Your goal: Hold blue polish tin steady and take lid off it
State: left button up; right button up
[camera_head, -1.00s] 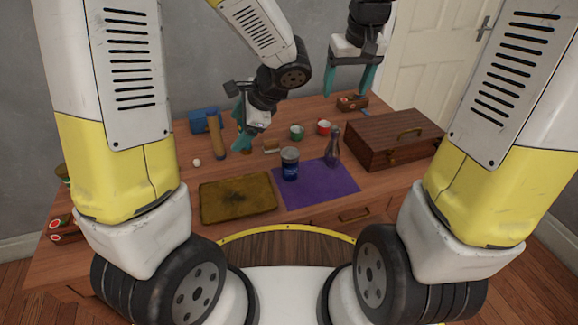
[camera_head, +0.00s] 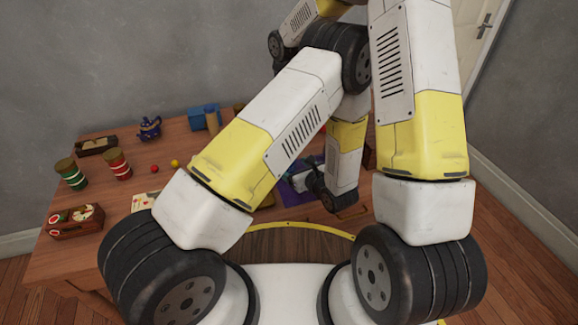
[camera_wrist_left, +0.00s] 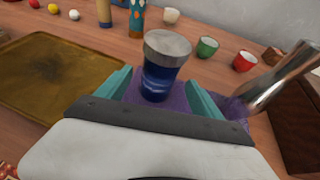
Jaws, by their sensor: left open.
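The blue polish tin (camera_wrist_left: 158,80) stands upright on the purple mat (camera_wrist_left: 232,108) in the left wrist view, with its grey metal lid (camera_wrist_left: 167,46) on top. My left gripper (camera_wrist_left: 158,88) is open, with one teal finger on each side of the tin's lower part; I cannot tell whether they touch it. In the head view my left gripper (camera_head: 302,181) is low over the purple mat (camera_head: 290,193), mostly covered by my arm, and the tin is hidden. My right gripper is not in view.
A brown tray (camera_wrist_left: 55,72) lies left of the tin. A shiny tapered vessel (camera_wrist_left: 282,76) is close on the right, by a wooden case (camera_wrist_left: 300,135). Green (camera_wrist_left: 207,47) and red (camera_wrist_left: 244,61) cups and a patterned teal cylinder (camera_wrist_left: 137,18) are behind.

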pick_arm(q)
jog(key=x, duration=0.7)
grip_shut()
dwell(0.3)
